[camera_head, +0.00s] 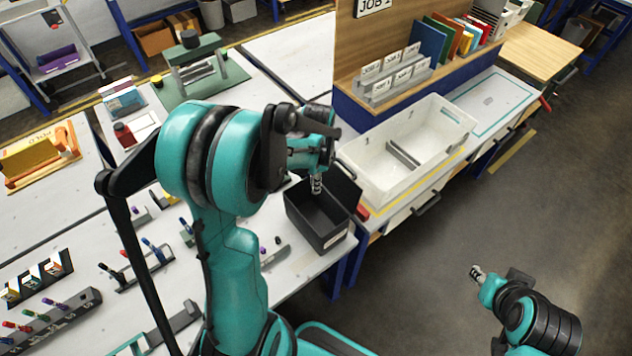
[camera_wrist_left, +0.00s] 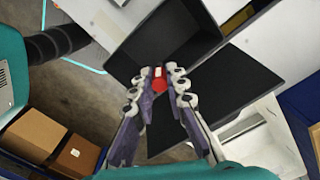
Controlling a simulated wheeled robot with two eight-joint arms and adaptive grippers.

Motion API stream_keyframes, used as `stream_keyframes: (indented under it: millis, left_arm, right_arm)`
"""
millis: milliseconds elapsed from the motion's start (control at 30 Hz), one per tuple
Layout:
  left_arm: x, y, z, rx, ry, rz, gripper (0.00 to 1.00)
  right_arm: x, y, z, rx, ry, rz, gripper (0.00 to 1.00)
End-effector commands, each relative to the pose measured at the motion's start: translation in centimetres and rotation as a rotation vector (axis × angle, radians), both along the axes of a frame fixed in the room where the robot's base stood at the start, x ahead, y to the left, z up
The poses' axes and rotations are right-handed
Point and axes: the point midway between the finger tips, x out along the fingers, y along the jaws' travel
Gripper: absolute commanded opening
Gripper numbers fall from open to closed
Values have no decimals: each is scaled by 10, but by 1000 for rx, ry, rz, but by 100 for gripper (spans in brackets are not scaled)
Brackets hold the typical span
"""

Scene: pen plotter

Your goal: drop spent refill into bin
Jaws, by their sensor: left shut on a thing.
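The bin is a black open box (camera_head: 303,225) with a raised black lid, at the front edge of the white table in the head view. It also shows in the wrist view (camera_wrist_left: 150,42), ahead of the fingertips. My left gripper (camera_head: 316,186) hangs over the bin's opening, pointing down. In the wrist view, the left gripper (camera_wrist_left: 160,75) is shut on a small refill with a red body (camera_wrist_left: 159,84) and a pale end. In the head view the refill is too small to make out. My right gripper (camera_head: 477,272) is at the lower right, over the floor, away from the tables.
A white tub (camera_head: 385,178) stands just right of the bin. A wooden rack with folders (camera_head: 428,42) is behind it. Pens in holders (camera_head: 135,275) and a green press-like stand (camera_head: 195,75) are on the left tables. Dark floor lies open at right.

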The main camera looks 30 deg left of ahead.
Motion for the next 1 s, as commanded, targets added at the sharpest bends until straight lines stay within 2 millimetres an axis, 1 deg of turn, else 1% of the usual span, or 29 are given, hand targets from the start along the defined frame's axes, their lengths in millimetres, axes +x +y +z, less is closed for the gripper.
stream_keyframes:
  millis: [167,600,767,1000]
  left_arm:
    - [0,0,-13,0,0,0,1]
    - [0,0,-63,0,0,0,1]
    - [0,0,-71,0,0,0,1]
    - [0,0,-70,0,0,0,1]
  right_arm:
    - [0,0,-12,0,0,0,34]
    - [0,0,-56,0,0,0,34]
    - [0,0,-63,0,0,0,34]
    - [0,0,-62,0,0,0,34]
